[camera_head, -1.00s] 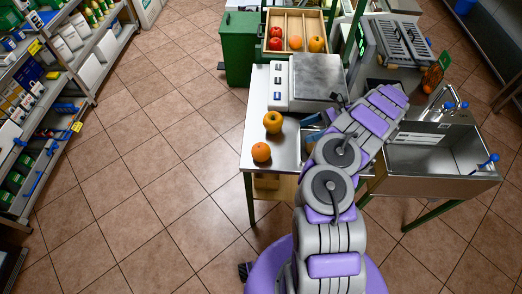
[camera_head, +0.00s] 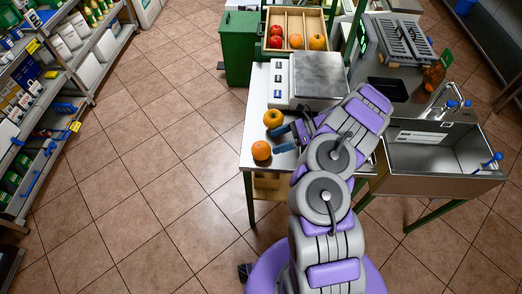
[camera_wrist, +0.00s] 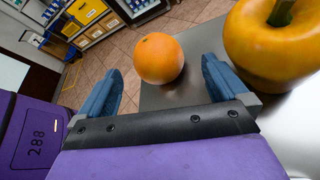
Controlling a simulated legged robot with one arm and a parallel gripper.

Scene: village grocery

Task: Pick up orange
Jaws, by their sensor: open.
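An orange (camera_head: 261,150) sits near the front left corner of the steel table (camera_head: 258,108). In the wrist view the orange (camera_wrist: 158,58) lies ahead of my gripper, beyond the fingertips and roughly between their lines. My gripper (camera_head: 276,138) is open and empty, just right of the orange; its blue fingers (camera_wrist: 160,80) are spread wide and do not touch it. A yellow apple-like fruit (camera_head: 273,119) stands just behind the orange. It looms large at the upper right of the wrist view (camera_wrist: 275,45), near the right finger.
A scale (camera_head: 318,75) stands at the table's back. A wooden crate (camera_head: 276,18) behind holds more fruit. A sink (camera_head: 438,150) is at the right. Stocked shelves (camera_head: 60,75) line the left, with open tiled floor between.

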